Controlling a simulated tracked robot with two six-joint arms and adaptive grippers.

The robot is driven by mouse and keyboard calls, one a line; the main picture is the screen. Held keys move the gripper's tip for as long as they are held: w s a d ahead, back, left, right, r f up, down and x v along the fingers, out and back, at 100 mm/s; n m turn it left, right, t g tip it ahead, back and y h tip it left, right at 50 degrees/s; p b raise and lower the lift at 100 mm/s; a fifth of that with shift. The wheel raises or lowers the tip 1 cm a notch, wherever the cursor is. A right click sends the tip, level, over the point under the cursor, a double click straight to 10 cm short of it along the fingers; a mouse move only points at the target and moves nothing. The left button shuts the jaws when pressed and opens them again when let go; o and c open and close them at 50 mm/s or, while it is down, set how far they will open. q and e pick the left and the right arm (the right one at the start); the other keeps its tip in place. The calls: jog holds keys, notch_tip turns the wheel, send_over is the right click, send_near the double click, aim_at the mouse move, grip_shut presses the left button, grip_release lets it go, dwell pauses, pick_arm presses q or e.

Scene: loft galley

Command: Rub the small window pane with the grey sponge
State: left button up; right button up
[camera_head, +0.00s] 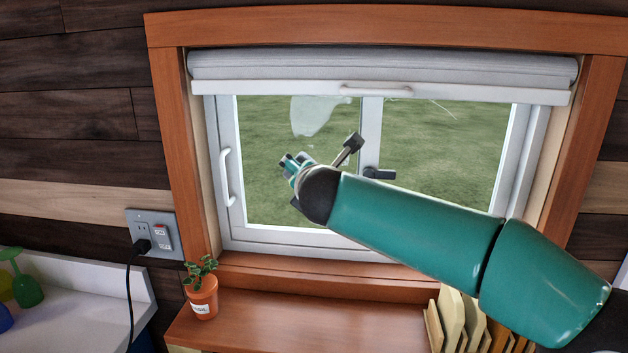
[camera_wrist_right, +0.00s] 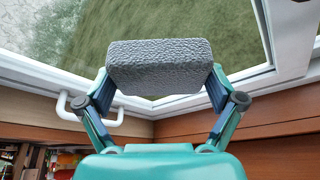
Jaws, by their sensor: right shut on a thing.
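The window pane (camera_head: 265,180) is the left glass of the white-framed window, with a pale smudge (camera_head: 313,114) near its top. The smudged glass also shows in the right wrist view (camera_wrist_right: 100,35). My right arm reaches in from the right, and its gripper (camera_head: 297,168) is in front of this pane. In the right wrist view the gripper is shut on the grey sponge (camera_wrist_right: 160,65), a rough block held crosswise between both fingers. In the head view the sponge is hidden by the gripper and arm. I cannot tell whether it touches the glass. My left gripper is not in view.
A white handle (camera_head: 225,178) stands out at the frame's left, and a dark latch (camera_head: 378,173) at the middle post. A potted plant (camera_head: 202,293) and a rack of wooden boards (camera_head: 455,320) stand on the ledge below. A rolled blind (camera_head: 385,68) covers the window's top.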

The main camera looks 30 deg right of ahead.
aim_at(285, 178)
jog(key=shift+w+a+p, duration=0.2)
jog(key=shift+w+a, duration=0.45)
jog(key=shift+a, duration=0.35)
jog(key=shift+w+a+p, duration=0.15)
jog(key=shift+w+a, duration=0.5)
jog(key=shift+a, duration=0.3)
jog(key=shift+w+a+p, duration=0.35)
jog(key=shift+w+a, duration=0.15)
jog(key=shift+a, duration=0.25)
jog(key=shift+w+a+p, duration=0.3)
jog(key=shift+w+a, duration=0.2)
jog(key=shift+a, duration=0.2)
jog(key=shift+s+a+f+b, duration=0.15)
jog(key=shift+s+a+b, duration=0.1)
jog(key=shift+b, duration=0.1)
jog(key=s+a, duration=0.1)
jog(key=s+a+b, duration=0.1)
jog(key=s, duration=0.1)
jog(key=s+b, duration=0.1)
jog(key=shift+s+a, duration=0.15)
jog(key=shift+a, duration=0.25)
